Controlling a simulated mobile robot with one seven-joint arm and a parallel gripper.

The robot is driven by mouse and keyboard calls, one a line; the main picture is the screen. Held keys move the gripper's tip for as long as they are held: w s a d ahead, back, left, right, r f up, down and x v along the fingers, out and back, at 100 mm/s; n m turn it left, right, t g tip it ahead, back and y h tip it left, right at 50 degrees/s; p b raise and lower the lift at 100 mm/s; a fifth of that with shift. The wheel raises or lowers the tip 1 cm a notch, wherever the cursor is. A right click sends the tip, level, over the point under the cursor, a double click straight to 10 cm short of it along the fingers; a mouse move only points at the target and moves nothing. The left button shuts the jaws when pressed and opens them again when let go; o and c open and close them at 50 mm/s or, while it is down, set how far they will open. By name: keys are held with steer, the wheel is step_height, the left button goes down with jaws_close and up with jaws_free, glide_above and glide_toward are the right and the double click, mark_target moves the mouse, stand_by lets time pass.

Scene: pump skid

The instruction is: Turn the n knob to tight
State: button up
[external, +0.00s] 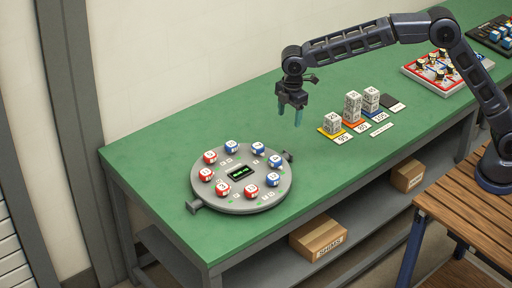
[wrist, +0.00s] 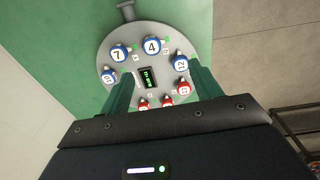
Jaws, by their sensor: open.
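A round grey plate (external: 240,205) lies on the green bench, with a ring of several red and blue numbered knobs around a small dark display (external: 241,172) with green text. In the wrist view, blue knobs marked 7 (wrist: 119,53), 4 (wrist: 152,46) and 12 (wrist: 181,63) are readable, and red knobs (wrist: 184,89) sit nearer my fingers. I cannot make out a knob marked n or a "tight" mark. My gripper (external: 290,116) is open and empty, pointing down above the bench, beyond and to the right of the plate. Its fingers partly hide the plate in the wrist view.
Stacked grey blocks (external: 352,108) on coloured cards stand right of my gripper. A red-edged tray (external: 420,78) of parts is farther right. A slatted wooden table (external: 470,205) is at the front right. The bench between plate and blocks is clear.

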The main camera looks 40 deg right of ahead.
steer(key=n, duration=0.2)
glide_above(273, 177)
step_height(273, 177, down, 8)
step_height(273, 177, down, 10)
steer(key=shift+d+f, duration=0.15)
steer(key=shift+f, duration=0.1)
steer(key=shift+c, duration=0.4)
steer(key=c, duration=0.9)
